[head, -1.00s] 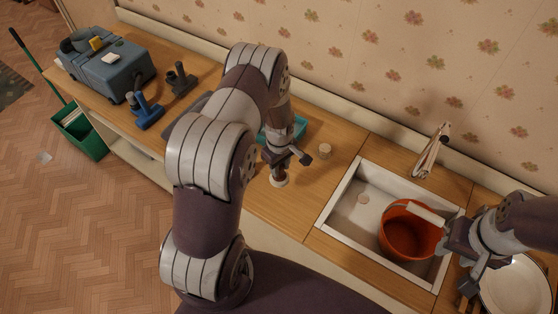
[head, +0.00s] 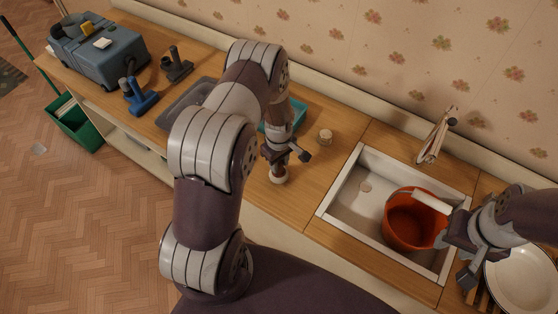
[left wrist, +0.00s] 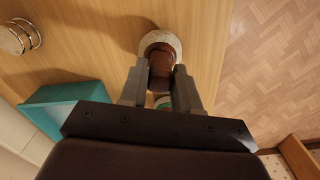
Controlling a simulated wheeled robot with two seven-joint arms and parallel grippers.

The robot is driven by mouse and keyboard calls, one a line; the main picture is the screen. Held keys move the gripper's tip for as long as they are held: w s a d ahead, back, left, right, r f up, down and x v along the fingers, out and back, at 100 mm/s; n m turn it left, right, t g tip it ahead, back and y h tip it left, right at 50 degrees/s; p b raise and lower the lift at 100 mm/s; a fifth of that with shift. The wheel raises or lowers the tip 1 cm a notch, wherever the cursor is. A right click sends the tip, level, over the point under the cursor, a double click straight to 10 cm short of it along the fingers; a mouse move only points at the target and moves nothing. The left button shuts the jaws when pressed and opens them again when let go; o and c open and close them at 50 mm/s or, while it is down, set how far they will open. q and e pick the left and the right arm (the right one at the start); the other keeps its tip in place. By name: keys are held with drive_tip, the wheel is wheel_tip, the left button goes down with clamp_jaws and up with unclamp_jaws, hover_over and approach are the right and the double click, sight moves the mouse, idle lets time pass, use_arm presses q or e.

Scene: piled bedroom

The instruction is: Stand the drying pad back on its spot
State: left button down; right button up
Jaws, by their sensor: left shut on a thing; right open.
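My left gripper (head: 279,162) is shut on a brown-handled thing with a pale round base, which I take to be the drying pad (head: 278,179). In the left wrist view the pad (left wrist: 160,38) shows as a pale ring around a brown grip between the fingers (left wrist: 160,88). It is upright over the wooden counter (head: 318,170), close to its front edge; I cannot tell whether it touches the wood. A bit of green and white between the fingers is unclear. My right gripper (head: 456,257) is open beside the orange bucket (head: 412,222).
The bucket stands in the white sink (head: 345,200), with a tap (head: 436,135) behind. A teal tray (head: 296,112) and a small cork-like piece (head: 326,137) lie behind my left gripper. A grey-blue machine (head: 105,52) and two nozzles stand at the left. Plates (head: 525,280) are at the right.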

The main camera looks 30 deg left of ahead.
use_arm(q)
drive_tip(key=shift+r, duration=0.1)
idle(0.4)
drive_tip(key=shift+f+b, duration=0.85)
drive_tip(key=shift+f, duration=0.2)
drive_tip(key=c, duration=0.7)
unclamp_jaws()
drive_tip(key=shift+c, duration=0.2)
wheel_tip(320, 180, up, 8)
drive_tip(key=p, duration=0.6)
drive_tip(key=shift+r, duration=0.1)
